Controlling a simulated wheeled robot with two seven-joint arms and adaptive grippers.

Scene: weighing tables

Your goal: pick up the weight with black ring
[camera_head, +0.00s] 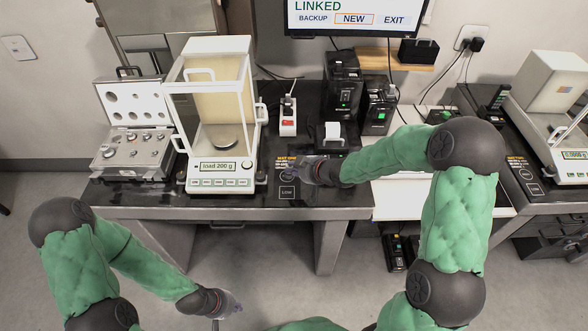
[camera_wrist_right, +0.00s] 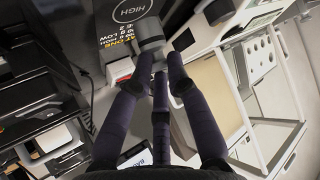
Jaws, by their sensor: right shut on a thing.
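My right gripper (camera_head: 290,173) is over the dark table, beside the balance and by the printed squares. In the right wrist view its dark fingers (camera_wrist_right: 160,82) are shut on a grey metal weight (camera_wrist_right: 149,32), near the square marked HIGH (camera_wrist_right: 131,9). I cannot make out a black ring on it, nor whether it touches the table. In the head view this weight is too small and covered to tell. My left gripper (camera_head: 232,303) is low in front of the table, over the floor; its fingers are too unclear to tell open from shut.
A power strip (camera_head: 288,117), a small printer (camera_head: 333,140) and black boxes (camera_head: 342,85) stand behind. Another balance (camera_head: 570,155) is at right.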

